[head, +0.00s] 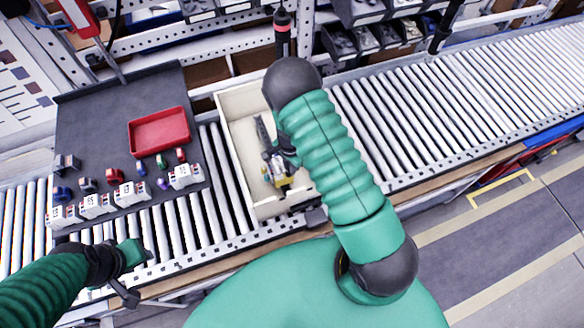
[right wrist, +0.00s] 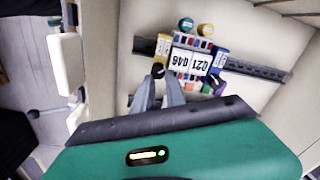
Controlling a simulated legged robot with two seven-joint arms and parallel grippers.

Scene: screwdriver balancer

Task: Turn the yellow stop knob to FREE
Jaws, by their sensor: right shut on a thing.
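In the right wrist view, a yellow end stop (right wrist: 162,50) sits at the left end of a row of blocks on a dark rail (right wrist: 255,68). Its small dark round knob (right wrist: 157,70) is at the tips of my right gripper (right wrist: 160,82), which is shut on it. The fingers partly cover the knob, and I cannot read a FREE mark or its turn. A blue end stop (right wrist: 219,62) with a purple-topped knob is at the other end. In the head view my right gripper (head: 284,152) reaches into the cream bin. My left gripper (head: 130,262) hangs over the rollers; its jaw opening is unclear.
The cream bin (head: 238,128) stands on the roller conveyor (head: 410,115), its walls around the rail. A dark board (head: 90,115) at left carries a red tray (head: 159,131) and several small parts. A dark, red-banded tool (head: 283,35) hangs beyond my right arm.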

